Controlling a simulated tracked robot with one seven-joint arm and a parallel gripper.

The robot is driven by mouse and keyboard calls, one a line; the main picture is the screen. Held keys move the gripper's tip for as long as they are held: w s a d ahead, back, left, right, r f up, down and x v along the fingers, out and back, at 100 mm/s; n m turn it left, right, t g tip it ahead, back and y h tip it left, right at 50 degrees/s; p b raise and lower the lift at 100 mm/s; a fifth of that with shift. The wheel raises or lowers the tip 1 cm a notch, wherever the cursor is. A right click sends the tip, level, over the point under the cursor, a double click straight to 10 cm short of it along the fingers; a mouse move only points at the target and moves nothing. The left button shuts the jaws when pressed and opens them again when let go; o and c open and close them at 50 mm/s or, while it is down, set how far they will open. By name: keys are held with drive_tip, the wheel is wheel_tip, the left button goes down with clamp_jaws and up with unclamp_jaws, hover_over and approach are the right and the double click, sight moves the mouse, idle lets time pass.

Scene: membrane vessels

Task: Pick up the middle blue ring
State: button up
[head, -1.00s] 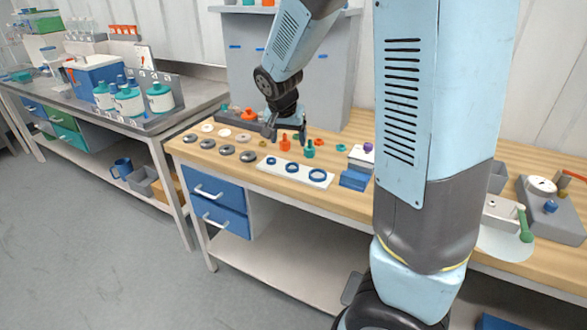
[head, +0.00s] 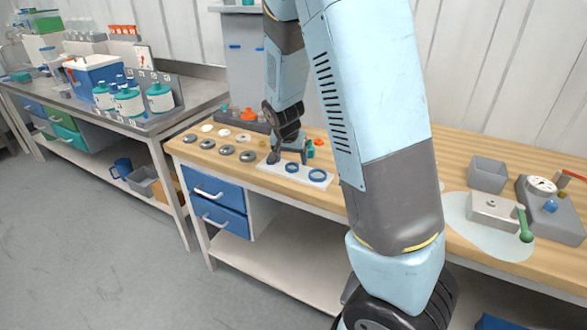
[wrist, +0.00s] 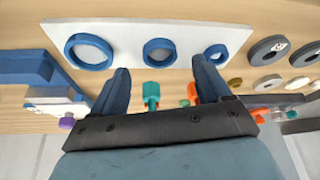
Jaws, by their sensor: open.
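A white plate (head: 266,167) on the wooden bench bears three blue rings; it also shows in the wrist view (wrist: 125,36). In the wrist view they run from the large ring (wrist: 70,50) on the left, through the middle blue ring (wrist: 160,62), to the small ring (wrist: 217,54) on the right. In the head view, the middle ring (head: 291,169) and large ring (head: 318,176) show; my gripper largely hides the small one. My gripper (head: 288,156) is open and empty. In the wrist view its fingertips (wrist: 160,66) flank the middle ring's near side; I cannot tell their height.
Several grey discs (head: 227,150) lie left of the plate. A teal piece (wrist: 151,92) and orange pieces lie on the gripper's side of the plate in the wrist view. A blue block (wrist: 25,70) is beyond the large ring. A grey bin (head: 488,174) stands farther right.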

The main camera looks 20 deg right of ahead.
sight(292, 166)
drive_tip(key=shift+x, duration=1.65)
drive_tip(key=shift+w, duration=0.1)
drive_tip(key=c, duration=1.1)
